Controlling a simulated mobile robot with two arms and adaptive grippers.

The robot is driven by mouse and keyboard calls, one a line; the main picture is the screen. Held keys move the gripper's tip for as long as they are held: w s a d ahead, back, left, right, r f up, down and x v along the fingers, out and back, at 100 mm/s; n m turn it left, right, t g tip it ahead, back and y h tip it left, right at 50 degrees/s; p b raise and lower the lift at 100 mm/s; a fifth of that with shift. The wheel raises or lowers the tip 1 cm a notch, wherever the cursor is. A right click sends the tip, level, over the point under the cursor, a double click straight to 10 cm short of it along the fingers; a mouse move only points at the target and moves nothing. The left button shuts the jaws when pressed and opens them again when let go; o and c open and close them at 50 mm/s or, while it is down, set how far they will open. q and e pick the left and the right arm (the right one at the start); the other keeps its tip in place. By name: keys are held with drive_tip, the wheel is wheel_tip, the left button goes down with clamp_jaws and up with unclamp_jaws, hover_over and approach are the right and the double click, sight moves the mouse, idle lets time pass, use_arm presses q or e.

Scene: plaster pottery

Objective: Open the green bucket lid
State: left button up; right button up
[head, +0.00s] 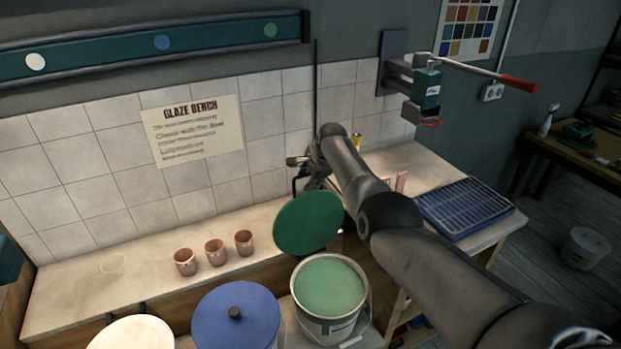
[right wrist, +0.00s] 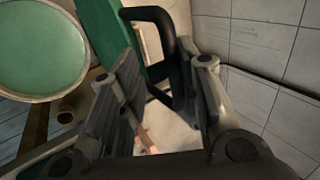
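The green bucket (head: 333,328) is a pale pail full of green glaze, and its top is uncovered. The green lid (head: 307,222) stands raised and steeply tilted just behind the bucket's rim. My right gripper (head: 312,172) is behind the lid's upper edge. In the right wrist view, my right gripper (right wrist: 168,62) has its fingers apart, with the lid's black handle (right wrist: 157,15) reaching between them. The lid (right wrist: 101,25) shows edge-on there, and the open bucket (right wrist: 40,50) shows at upper left. My left gripper is not in view.
A blue-lidded bucket (head: 262,318) and a white-lidded bucket (head: 133,335) stand left of the green one. Several copper-coloured cups (head: 215,252) stand on the bench (head: 75,290). A blue rack (head: 465,208) lies at right. A red-handled press (head: 425,90) juts from the wall.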

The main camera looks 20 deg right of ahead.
drive_tip(key=shift+r, duration=0.1)
drive_tip(key=v, duration=1.1)
drive_tip(key=shift+s+r, duration=0.25)
drive_tip(key=shift+r, duration=0.1)
idle(0.4)
